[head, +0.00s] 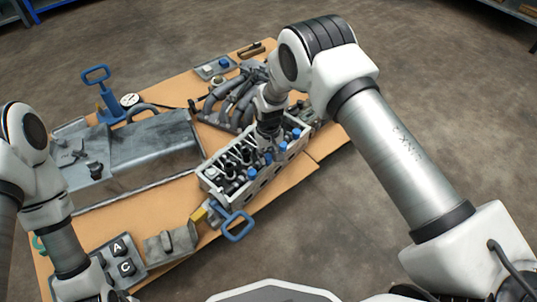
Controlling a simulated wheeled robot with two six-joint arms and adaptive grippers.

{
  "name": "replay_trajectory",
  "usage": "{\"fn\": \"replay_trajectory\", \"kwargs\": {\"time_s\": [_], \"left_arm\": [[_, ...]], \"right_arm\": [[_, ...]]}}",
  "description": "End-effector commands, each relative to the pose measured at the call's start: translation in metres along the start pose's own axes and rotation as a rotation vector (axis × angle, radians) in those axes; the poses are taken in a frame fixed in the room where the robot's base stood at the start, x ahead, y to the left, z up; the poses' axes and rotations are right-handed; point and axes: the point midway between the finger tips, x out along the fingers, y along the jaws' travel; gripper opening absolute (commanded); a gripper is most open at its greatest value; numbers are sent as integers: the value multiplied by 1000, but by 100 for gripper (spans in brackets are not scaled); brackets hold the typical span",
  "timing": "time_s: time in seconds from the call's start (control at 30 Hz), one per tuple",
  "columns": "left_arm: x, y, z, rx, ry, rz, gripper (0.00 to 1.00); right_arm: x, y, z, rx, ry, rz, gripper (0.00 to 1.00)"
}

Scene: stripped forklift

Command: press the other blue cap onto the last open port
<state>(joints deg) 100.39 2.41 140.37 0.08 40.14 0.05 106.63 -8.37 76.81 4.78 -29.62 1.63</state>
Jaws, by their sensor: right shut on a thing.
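The engine part with ports (213,189) is a grey, box-like block near the middle of the bench. My right gripper (268,151) reaches down over the block, shut on a blue cap (268,158) at the row of caps. The fingers partly hide the port, so I cannot tell whether the cap is seated. My left arm comes down at the lower left; its gripper (108,292) is mostly cut off and its jaws are unclear.
A small tray (205,72) with a blue round item stands at the back. Grey manifold pipes (222,100) lie behind the block. A large grey cover (150,145) and a blue-handled pump (108,98) fill the left. A blue handle (238,228) juts out in front.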

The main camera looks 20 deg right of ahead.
Motion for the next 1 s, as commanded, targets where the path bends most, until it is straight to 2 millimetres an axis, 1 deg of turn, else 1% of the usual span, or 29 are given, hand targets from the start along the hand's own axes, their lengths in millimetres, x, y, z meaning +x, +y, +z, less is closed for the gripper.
{"fn": "replay_trajectory", "kwargs": {"time_s": [0.87,0.9,0.93,0.97,1.0], "left_arm": [[-4,0,0,0,0,0,41],[-4,0,0,0,0,0,41],[-4,0,0,0,0,0,41],[-4,0,0,0,0,0,41],[-4,0,0,0,0,0,41]], "right_arm": [[3,0,0,0,0,0,14],[3,0,0,0,0,0,42],[3,0,0,0,0,0,53],[3,0,0,0,0,0,57],[3,0,0,0,0,0,57]]}}
